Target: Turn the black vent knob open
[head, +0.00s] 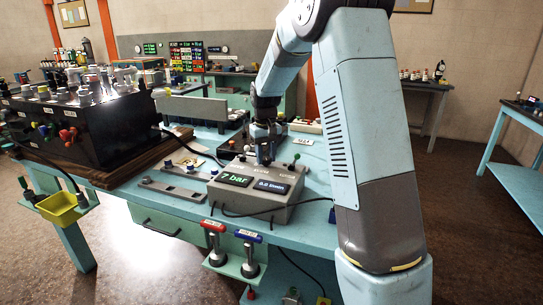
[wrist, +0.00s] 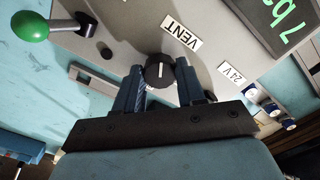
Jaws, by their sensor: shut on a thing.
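The black vent knob (wrist: 158,71) is round with a white pointer line and sits on the grey control box beside a white VENT label (wrist: 181,35). In the wrist view my gripper (wrist: 159,82) has one finger on each side of the knob and is shut on it. The pointer line runs roughly up and down in that view. In the head view my gripper (head: 265,152) reaches down to the top of the grey control box (head: 280,213); the knob is hidden there. The box's front display (head: 235,180) reads 7 bar, with a second display beside it.
A green ball-topped lever (wrist: 31,25) stands on the box near the knob. A 24 V label (wrist: 231,73) and blue-white connectors (wrist: 258,93) are on the other side. A black manifold block (head: 85,125) stands left on the bench.

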